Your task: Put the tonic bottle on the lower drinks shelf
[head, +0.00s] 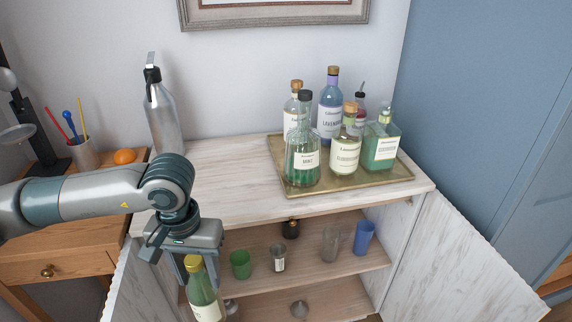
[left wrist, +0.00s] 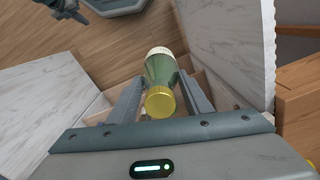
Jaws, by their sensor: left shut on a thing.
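A green glass bottle (head: 203,292) with a yellow cap and pale label, which I take to be the tonic bottle, is upright in front of the open cabinet. My left gripper (head: 190,268) points down and is shut on it near its neck. In the left wrist view the bottle (left wrist: 160,72) shows cap first between the fingers (left wrist: 155,100). The cabinet's upper inside shelf (head: 310,254) and a lower shelf (head: 345,303) show to the right of the bottle. The bottle's base is cut off in the head view.
The upper shelf holds a green cup (head: 240,264), a small jar (head: 279,258), a dark jar (head: 291,228), a clear glass (head: 330,244) and a blue cup (head: 364,238). An open door (head: 465,262) is at right; a tray (head: 400,178) of bottles is on top.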

